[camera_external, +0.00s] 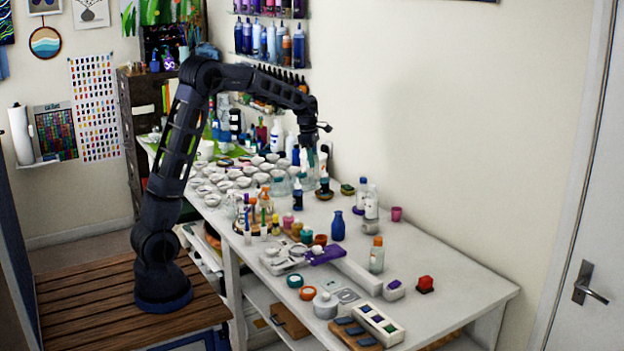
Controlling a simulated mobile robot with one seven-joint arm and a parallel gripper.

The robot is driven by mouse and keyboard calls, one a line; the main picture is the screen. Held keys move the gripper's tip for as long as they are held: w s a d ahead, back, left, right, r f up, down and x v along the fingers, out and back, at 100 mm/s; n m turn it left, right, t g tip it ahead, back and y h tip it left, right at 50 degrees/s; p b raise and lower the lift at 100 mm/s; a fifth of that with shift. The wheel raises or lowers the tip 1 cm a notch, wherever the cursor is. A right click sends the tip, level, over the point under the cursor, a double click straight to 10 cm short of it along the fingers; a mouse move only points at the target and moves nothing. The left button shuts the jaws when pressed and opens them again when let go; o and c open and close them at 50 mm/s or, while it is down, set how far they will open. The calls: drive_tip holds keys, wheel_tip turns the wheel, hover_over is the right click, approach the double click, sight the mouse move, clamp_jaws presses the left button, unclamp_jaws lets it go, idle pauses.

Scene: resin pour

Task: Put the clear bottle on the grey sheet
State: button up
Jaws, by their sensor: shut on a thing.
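My gripper (308,146) is small in this view, over the far half of the white table. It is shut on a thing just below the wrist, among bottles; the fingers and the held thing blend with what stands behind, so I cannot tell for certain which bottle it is. A pale, see-through bottle with an orange cap (376,256) stands upright near the table's middle, apart from my gripper. A flat greyish sheet with ring marks (348,296) lies near the front, beside a white lidded jar (326,305).
Many white cups (240,181) crowd the table's far left. A blue bottle (338,227), a white bottle (371,205) and a pink cup (397,214) stand mid-table. The table's right side is clear.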

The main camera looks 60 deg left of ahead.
drive_tip(key=shift+r, duration=0.3)
drive_tip(key=shift+a, duration=0.4)
drive_tip(key=s+a+n, duration=0.3)
drive_tip(key=a, duration=0.9)
drive_tip(key=s+a+n+y, duration=0.1)
drive_tip(key=s+a+n, duration=0.2)
drive_tip(key=a, duration=1)
drive_tip(key=s+a+n, duration=0.3)
drive_tip(key=a, duration=0.9)
drive_tip(key=shift+t, duration=0.3)
drive_tip(key=f, duration=1.9)
drive_tip(key=shift+s+f, duration=0.2)
drive_tip(key=shift+f, duration=0.15)
drive_tip(key=shift+f, duration=0.1)
drive_tip(key=o, duration=1.2)
drive_tip(key=shift+f, duration=0.1)
